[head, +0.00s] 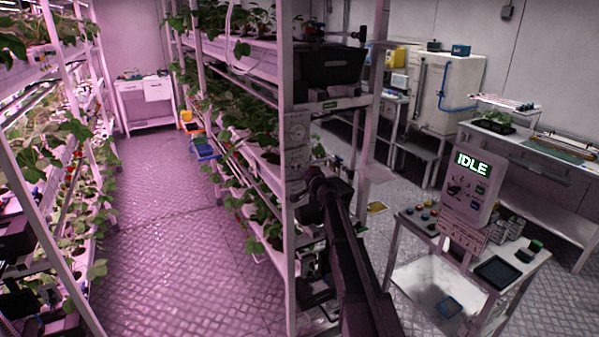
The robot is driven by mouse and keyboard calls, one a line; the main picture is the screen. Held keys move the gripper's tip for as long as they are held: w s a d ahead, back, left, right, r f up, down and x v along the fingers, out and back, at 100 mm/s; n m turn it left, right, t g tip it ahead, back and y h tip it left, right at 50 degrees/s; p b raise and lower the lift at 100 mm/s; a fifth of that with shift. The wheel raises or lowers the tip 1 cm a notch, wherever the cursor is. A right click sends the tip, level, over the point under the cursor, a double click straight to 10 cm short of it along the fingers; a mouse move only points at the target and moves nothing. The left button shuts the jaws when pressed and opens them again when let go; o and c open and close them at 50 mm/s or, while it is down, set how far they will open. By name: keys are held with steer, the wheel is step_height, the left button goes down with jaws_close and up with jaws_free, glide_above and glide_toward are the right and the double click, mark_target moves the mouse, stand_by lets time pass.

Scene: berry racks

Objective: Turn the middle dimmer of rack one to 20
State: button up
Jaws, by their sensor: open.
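A pale panel with round dials (297,132) is on the end post of the middle plant rack (291,60). One dial shows near its top, with another round shape below it. The scale marks are too small to read, and the lower part of the panel is hidden by my arm. My arm rises from the bottom of the head view. Its dark end, with my gripper (309,198), is close to the rack end, just below the visible dials. The fingers are small and dark, and the gripper appears empty. I cannot tell whether it touches the panel.
A cart (403,224) with an IDLE display (472,165) stands at the right. A black bin (330,66) sits on the rack's end shelf. Another plant rack (68,70) lines the left. The aisle floor (170,240) is clear, with blue and yellow crates farther back.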

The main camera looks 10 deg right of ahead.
steer(key=shift+s, duration=0.1)
steer(key=v, duration=1.2)
steer(key=s+a+f+n+g+y, duration=0.1)
steer(key=s+a+f+n+g, duration=0.4)
steer(key=s, duration=0.3)
steer(key=s+a+f+n+g+y, duration=0.1)
steer(key=s+a+f+n+g, duration=0.1)
steer(key=s+a+f+g, duration=0.4)
steer(key=s+d+f+g+h, duration=0.3)
steer(key=s, duration=0.6)
steer(key=s+d+f+g+h, duration=0.3)
steer(key=s+f+h, duration=0.1)
steer(key=s, duration=0.6)
steer(key=shift+d+f+h, duration=0.2)
steer(key=shift+f+h, duration=0.05)
steer(key=shift+h, duration=0.05)
